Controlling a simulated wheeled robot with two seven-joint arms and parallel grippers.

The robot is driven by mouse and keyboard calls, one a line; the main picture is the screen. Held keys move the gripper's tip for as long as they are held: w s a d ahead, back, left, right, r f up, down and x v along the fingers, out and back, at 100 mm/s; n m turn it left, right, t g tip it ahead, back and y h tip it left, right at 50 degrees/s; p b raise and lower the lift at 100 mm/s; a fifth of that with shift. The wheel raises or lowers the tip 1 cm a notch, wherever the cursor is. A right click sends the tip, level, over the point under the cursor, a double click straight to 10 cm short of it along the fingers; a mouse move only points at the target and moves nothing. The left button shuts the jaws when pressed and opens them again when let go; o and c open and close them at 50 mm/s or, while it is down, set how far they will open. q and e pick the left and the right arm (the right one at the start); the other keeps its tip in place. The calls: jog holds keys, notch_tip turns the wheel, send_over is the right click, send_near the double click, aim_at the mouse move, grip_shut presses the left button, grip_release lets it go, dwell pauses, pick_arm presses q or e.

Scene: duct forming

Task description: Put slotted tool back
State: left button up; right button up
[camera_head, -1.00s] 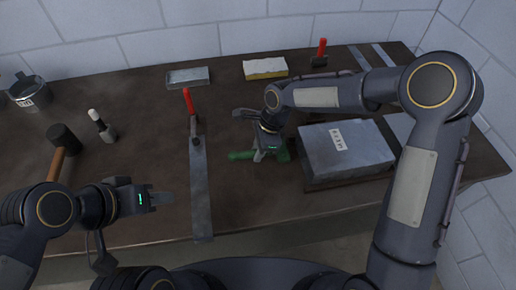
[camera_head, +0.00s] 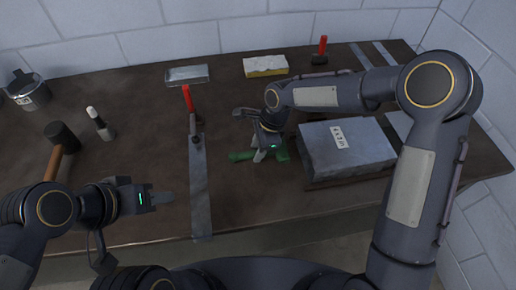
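A tool with a green handle (camera_head: 240,156) lies on the workbench near its middle, partly hidden by my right gripper. I cannot make out a slot in it. My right gripper (camera_head: 262,156) points down over this tool, with its fingers at the green part. I cannot tell whether they are shut on it. My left gripper (camera_head: 165,198) is above the front left of the bench, apart from the tools. Its opening is not clear from this angle.
A long metal strip (camera_head: 201,200) and red-handled tool (camera_head: 187,98) lie left of my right gripper. A labelled grey block (camera_head: 350,155) is close on its right. A mallet (camera_head: 62,137), small white-topped tool (camera_head: 98,121), pot (camera_head: 28,92), metal tray (camera_head: 188,75) and yellow-edged block (camera_head: 265,66) stand around.

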jog(key=shift+s+d+f, duration=0.1)
jog(key=shift+s+f, duration=0.3)
jog(key=shift+s, duration=0.1)
jog(key=shift+r, duration=0.25)
jog(key=shift+r+p, duration=0.55)
jog(key=shift+p, duration=0.15)
jog(key=v, duration=1.2)
jog(key=shift+w+b, duration=0.25)
jog(key=shift+b, duration=0.2)
